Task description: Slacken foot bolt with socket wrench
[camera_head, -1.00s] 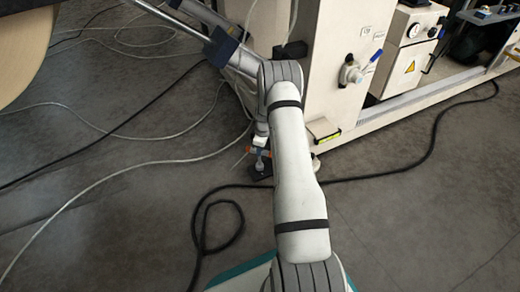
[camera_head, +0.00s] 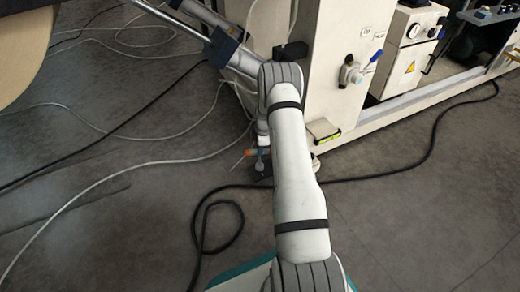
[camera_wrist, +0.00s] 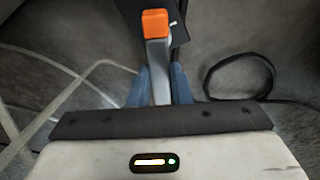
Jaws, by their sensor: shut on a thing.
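My gripper (camera_wrist: 160,88) is shut on the socket wrench (camera_wrist: 158,62), with a blue finger on each side of its grey handle. The orange end of the wrench points away from me in the wrist view. In the head view the wrench (camera_head: 258,152) shows as a small orange and grey piece low beside the machine's corner. A dark foot plate (camera_head: 263,171) lies on the floor just below it, and it also shows behind the wrench in the wrist view (camera_wrist: 181,32). The foot bolt is not distinguishable, and I cannot tell whether the socket sits on it.
A black cable (camera_head: 405,166) and pale hoses (camera_head: 95,182) lie on the grey floor. A large roll (camera_head: 22,62) stands at the upper left.

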